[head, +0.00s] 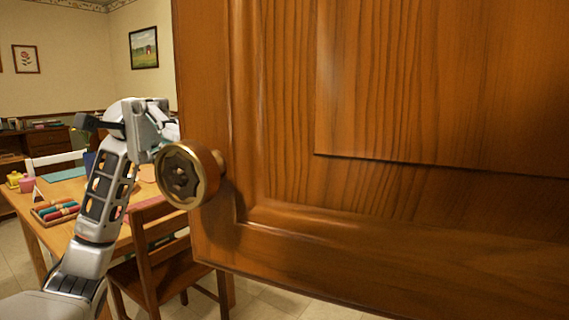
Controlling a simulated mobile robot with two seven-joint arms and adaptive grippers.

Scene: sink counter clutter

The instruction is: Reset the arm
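My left arm (105,190) rises from the lower left of the head view. Its gripper (152,125) is at the top, near the left edge of a wooden cabinet door (400,110). The gripper is seen edge-on, partly hidden by its own links and the door, so its fingers cannot be made out. A round brass knob (185,175) sticks out from the door just below the gripper. I cannot tell whether the gripper touches it. My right arm and gripper are not in view.
The door fills the right two thirds of the view, very close. Behind my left arm stand a wooden table (68,188) with a tray of coloured rolls (55,211), and a wooden chair (165,265). Tiled floor (268,300) shows below the door. Pictures hang on the far walls.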

